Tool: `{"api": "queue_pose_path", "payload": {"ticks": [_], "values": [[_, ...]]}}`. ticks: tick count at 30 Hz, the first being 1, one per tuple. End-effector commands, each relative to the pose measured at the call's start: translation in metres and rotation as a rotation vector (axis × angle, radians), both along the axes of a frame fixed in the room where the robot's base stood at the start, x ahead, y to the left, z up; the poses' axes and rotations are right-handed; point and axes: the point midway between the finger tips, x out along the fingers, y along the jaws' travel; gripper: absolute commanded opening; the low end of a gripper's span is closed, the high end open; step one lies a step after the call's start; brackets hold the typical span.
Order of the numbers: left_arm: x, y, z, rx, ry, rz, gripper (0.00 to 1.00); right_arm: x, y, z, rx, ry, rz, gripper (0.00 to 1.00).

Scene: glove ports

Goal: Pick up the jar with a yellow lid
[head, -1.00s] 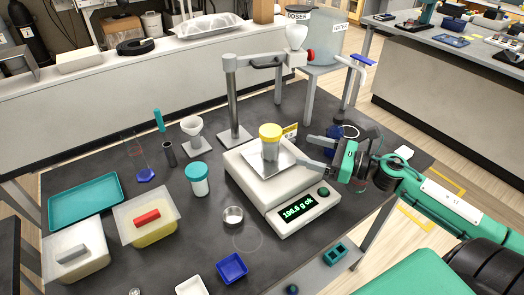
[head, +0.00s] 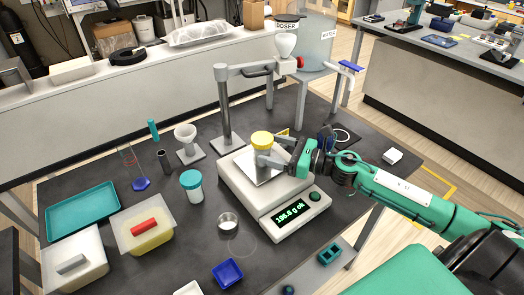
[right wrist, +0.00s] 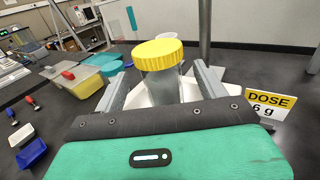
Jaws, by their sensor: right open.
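The jar with a yellow lid (head: 262,140) stands upright on the steel pan (head: 248,172) of the white scale. My right gripper (head: 273,153) comes in from the right, its fingers level with the jar. In the right wrist view the jar (right wrist: 160,62) has a ribbed yellow lid and a clear, greyish body. The two open fingers of the right gripper (right wrist: 160,78) are on either side of the jar, with visible gaps between. The jar's lower part is hidden behind the gripper's body there. My left gripper is not in view.
The scale's display (head: 290,216) is lit green. A post with a dosing arm (head: 224,110) rises behind the scale. A turquoise-lidded jar (head: 191,185) and a small metal cup (head: 228,220) stand to the left. A DOSE card (right wrist: 269,104) stands close on the right.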

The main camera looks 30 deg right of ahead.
Motion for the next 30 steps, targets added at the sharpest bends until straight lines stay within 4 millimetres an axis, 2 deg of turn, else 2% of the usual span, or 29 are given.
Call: {"api": "queue_pose_path", "payload": {"ticks": [5, 12, 18, 28, 30], "values": [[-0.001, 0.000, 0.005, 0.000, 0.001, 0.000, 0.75, 0.005, 0.003, 0.002, 0.002, -0.001, -0.002, 0.73], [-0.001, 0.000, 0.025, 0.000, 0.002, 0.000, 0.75, 0.026, 0.020, 0.004, 0.003, -0.002, 0.000, 0.73], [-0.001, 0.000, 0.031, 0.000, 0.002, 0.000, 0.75, 0.039, 0.031, 0.001, 0.001, 0.000, -0.001, 0.73], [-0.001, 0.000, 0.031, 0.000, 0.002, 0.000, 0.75, 0.041, 0.033, -0.002, 0.001, 0.001, 0.000, 0.73], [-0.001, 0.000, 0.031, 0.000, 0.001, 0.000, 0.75, 0.041, 0.033, -0.002, 0.001, 0.001, 0.000, 0.60]]}}
